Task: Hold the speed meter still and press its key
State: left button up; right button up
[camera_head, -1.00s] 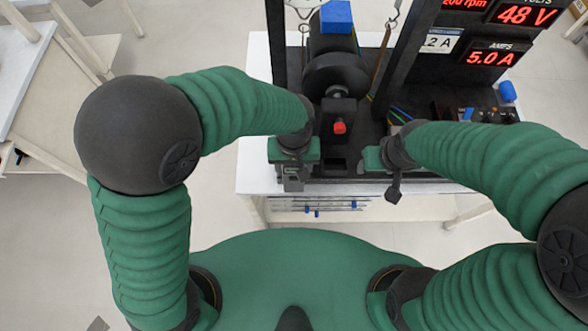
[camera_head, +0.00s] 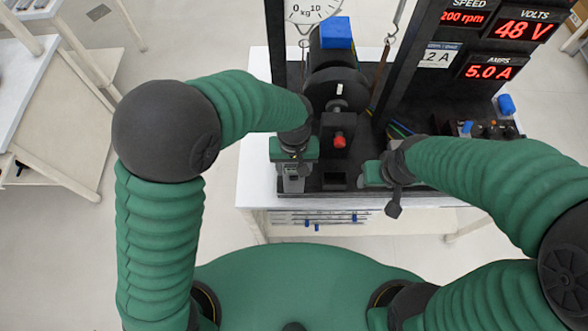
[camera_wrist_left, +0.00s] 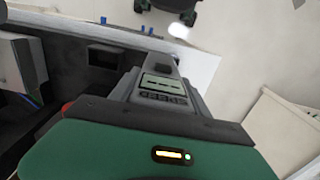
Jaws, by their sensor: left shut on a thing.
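In the head view the meter (camera_head: 293,184) is a small grey shape at the left front of the dark rig base. My left gripper (camera_head: 294,165) is shut on it; the green gripper body covers its near part in the wrist view. My right gripper (camera_head: 371,173) is across from it, to the right and apart from the meter. Its fingers are too unclear to read.
A dark wheel (camera_head: 336,88) stands behind a block with a red knob (camera_head: 339,141), between two dark posts. A display panel (camera_head: 490,45) reads 200 rpm, 48 V and 5.0 A. The white bench (camera_head: 256,185) has bare surface at left.

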pick_arm(q)
jog(key=shift+w+f, duration=0.25)
jog(key=shift+w, duration=0.5)
jog(key=shift+w+f, duration=0.2)
jog(key=shift+w, duration=0.55)
jog(key=shift+w+f, duration=0.25)
jog(key=shift+w, duration=0.5)
jog(key=shift+s+f, duration=0.1)
pick_arm(e)
jog(key=shift+s, duration=0.1)
jog(key=shift+c, duration=0.2)
